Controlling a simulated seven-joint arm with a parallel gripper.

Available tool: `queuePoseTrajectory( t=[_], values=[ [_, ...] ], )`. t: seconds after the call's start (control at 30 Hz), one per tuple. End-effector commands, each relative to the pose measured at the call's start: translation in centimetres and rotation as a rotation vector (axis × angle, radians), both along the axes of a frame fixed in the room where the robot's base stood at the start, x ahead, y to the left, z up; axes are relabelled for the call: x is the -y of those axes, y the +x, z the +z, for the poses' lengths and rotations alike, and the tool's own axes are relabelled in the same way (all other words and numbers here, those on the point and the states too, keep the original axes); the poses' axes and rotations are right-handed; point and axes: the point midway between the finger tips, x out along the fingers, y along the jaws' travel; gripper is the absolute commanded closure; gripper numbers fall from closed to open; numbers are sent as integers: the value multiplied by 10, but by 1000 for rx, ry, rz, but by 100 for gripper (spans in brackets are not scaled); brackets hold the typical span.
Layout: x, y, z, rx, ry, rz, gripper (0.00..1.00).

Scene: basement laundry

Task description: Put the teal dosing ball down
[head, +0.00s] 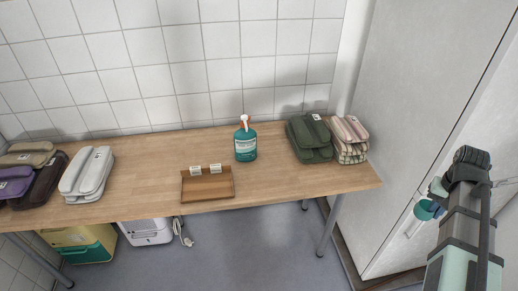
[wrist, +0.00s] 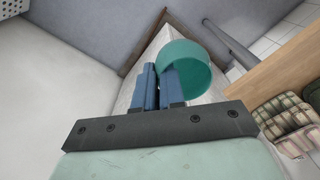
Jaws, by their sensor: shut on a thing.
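The teal dosing ball (wrist: 190,68) is round and shows at the fingertips of my gripper (wrist: 159,78) in the wrist view. The blue fingers are close together and shut on it, with the ball mostly to the right of them. In the head view the ball (head: 424,210) is at the far right, in front of the white cabinet and well right of the table's end. Part of it is hidden by my gripper.
Bare tabletop lies around the tray. A white cabinet (head: 420,100) stands at right.

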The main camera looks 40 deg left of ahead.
Motion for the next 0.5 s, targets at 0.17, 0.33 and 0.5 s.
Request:
queuePoseTrajectory(
  t=[0.17,0.33,0.5],
  values=[
    [-52,-6,-1,-2,0,86,100],
    [-100,-13,-3,-5,0,164,100],
    [-149,-23,-4,-8,-1,244,100]
  ],
)
